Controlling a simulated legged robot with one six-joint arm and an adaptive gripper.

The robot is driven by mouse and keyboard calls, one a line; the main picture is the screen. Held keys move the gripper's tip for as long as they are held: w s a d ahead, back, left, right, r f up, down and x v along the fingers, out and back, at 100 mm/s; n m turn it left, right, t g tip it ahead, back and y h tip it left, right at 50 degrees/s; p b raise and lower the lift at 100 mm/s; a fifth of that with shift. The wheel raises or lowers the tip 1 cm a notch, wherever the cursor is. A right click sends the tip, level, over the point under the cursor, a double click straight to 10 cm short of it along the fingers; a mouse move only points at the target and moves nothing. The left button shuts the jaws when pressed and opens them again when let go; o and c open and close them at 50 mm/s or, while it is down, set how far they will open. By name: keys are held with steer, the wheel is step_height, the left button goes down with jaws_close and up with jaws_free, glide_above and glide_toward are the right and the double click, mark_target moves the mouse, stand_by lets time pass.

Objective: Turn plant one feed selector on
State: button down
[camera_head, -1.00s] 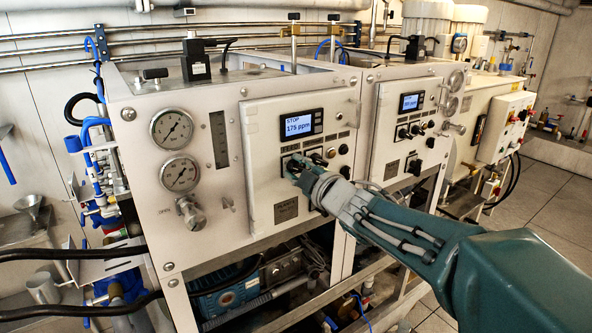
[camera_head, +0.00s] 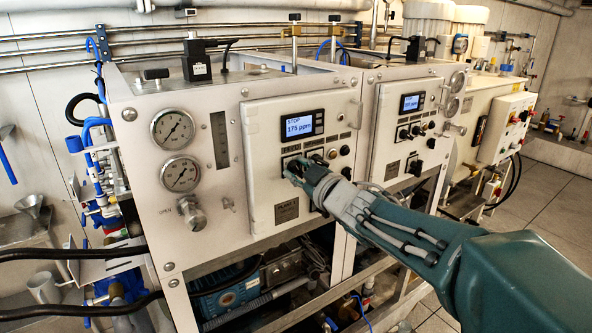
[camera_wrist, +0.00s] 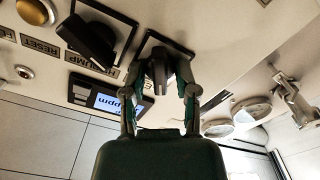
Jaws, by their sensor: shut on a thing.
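The near panel, on the plant one cabinet, is a white door (camera_head: 262,190) with a lit display (camera_head: 303,125) reading STOP and 175 ppm. My gripper (camera_head: 296,168) is at the left selector on this door. In the wrist view, which is upside down, my gripper (camera_wrist: 160,78) has its two fingers closed on a dark selector knob (camera_wrist: 157,72) in a black square frame. This knob's label is hidden by the fingers. In the head view my fingers mostly cover the knob.
A second black selector (camera_wrist: 92,40) sits close beside the held one, near labels RESET and one ending in PUMP. Two gauges (camera_head: 172,130) are to the left. A similar second panel (camera_head: 398,130) stands to the right. Floor is clear at far right.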

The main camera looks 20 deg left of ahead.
steer(key=m, duration=0.6)
steer(key=shift+f, duration=0.35)
steer(key=shift+m, duration=0.4)
steer(key=c, duration=0.7)
jaws_free()
steer(key=shift+r, duration=0.15)
steer(key=shift+s+d+r, duration=0.1)
steer(key=shift+d, duration=0.1)
steer(key=v, duration=1.1)
steer(key=shift+s+d, duration=0.15)
steer(key=shift+s, duration=0.05)
